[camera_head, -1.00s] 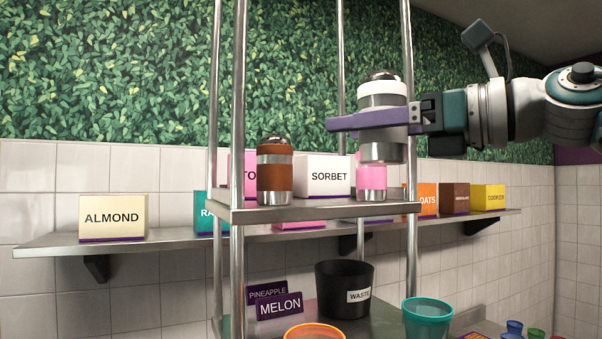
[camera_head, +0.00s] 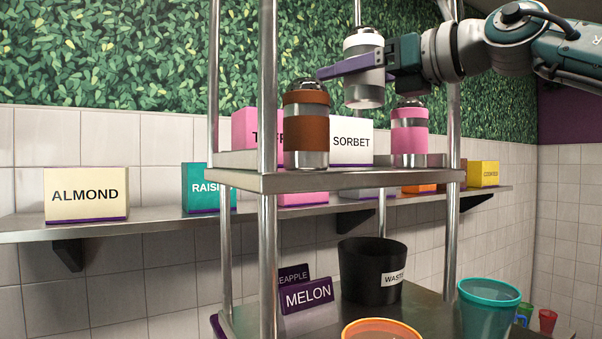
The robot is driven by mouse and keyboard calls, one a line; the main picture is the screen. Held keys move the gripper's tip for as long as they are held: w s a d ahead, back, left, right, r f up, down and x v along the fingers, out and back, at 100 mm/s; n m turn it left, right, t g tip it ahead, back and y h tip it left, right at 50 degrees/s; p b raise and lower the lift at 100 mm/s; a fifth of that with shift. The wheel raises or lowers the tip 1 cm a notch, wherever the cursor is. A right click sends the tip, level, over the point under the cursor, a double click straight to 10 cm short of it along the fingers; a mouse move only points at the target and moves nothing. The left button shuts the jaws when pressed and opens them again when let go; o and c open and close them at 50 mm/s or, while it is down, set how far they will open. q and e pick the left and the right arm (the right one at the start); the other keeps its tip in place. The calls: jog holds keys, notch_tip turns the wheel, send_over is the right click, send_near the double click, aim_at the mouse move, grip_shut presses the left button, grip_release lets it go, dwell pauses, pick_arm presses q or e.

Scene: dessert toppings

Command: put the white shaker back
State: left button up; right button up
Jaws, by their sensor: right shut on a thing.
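The white shaker (camera_head: 363,42) is a metal cylinder with a white band and a dark top. My right gripper (camera_head: 345,68) is shut around it with purple fingers and holds it upright. The shaker's base is in the air above the upper metal shelf (camera_head: 330,182). In the picture it hangs between the brown shaker (camera_head: 307,128) and the pink shaker (camera_head: 409,134), which both stand upright on that shelf. Its depth over the shelf is hard to tell. My left gripper is not in view.
Thin metal posts (camera_head: 268,90) hold the shelf at its corners. Behind are a SORBET box (camera_head: 351,142), a pink box (camera_head: 243,128) and a wall shelf (camera_head: 140,226) with an ALMOND box (camera_head: 87,193). Below stand a black waste bin (camera_head: 370,262), a MELON sign (camera_head: 307,295) and a teal cup (camera_head: 488,305).

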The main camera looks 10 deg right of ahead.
notch_tip(320, 180, down, 9)
jog(key=b, duration=0.5)
jog(key=shift+r, duration=0.2)
jog(key=shift+f, duration=0.1)
jog(key=o, duration=1.5)
jog(key=b+v, duration=0.6)
jog(key=v, duration=0.6)
jog(key=shift+b, duration=0.35)
